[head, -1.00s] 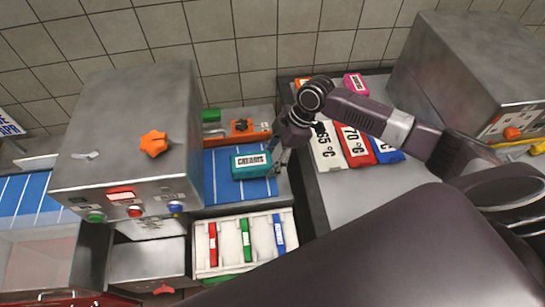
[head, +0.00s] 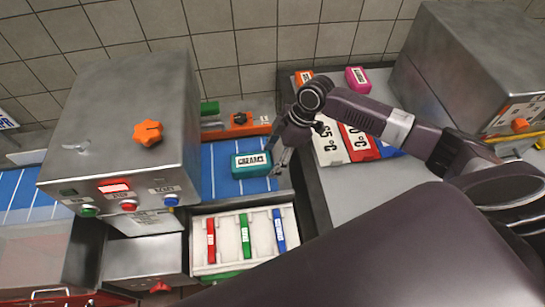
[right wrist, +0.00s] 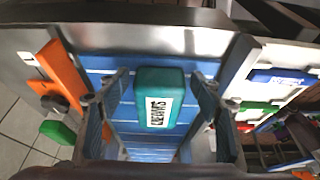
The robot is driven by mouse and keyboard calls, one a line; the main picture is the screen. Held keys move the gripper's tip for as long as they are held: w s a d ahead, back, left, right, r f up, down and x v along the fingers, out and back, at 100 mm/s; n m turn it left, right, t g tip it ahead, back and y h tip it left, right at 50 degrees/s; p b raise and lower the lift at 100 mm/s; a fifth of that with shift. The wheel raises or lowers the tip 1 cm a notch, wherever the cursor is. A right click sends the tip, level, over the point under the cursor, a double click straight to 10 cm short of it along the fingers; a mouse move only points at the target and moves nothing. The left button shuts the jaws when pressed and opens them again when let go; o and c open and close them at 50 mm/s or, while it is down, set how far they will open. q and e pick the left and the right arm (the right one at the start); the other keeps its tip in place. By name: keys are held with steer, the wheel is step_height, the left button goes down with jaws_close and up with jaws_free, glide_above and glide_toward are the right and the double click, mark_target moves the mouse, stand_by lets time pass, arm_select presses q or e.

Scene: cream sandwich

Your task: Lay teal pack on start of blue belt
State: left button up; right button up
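The teal pack (head: 251,165), with a white label reading CREAMS, lies flat on the blue belt (head: 222,185), just right of the grey machine. It also shows in the right wrist view (right wrist: 159,98), between the two fingers of my right gripper (right wrist: 160,74). Belt shows on both sides of the pack there, and the fingers stand apart from its sides. In the head view my right gripper (head: 281,158) is at the pack's right end, over the belt's right edge. My left gripper is not in view.
The grey machine (head: 120,130) with an orange knob stands left of the pack. A white tray (head: 203,265) with red, green and blue clips is in front of the belt. Labelled white, red and blue packs (head: 358,142) lie on the right counter. An orange-fronted unit (head: 255,129) borders the belt's back.

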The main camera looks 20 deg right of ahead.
steer(key=shift+o, duration=0.7)
steer(key=v, duration=1.2)
steer(key=shift+s, duration=0.15)
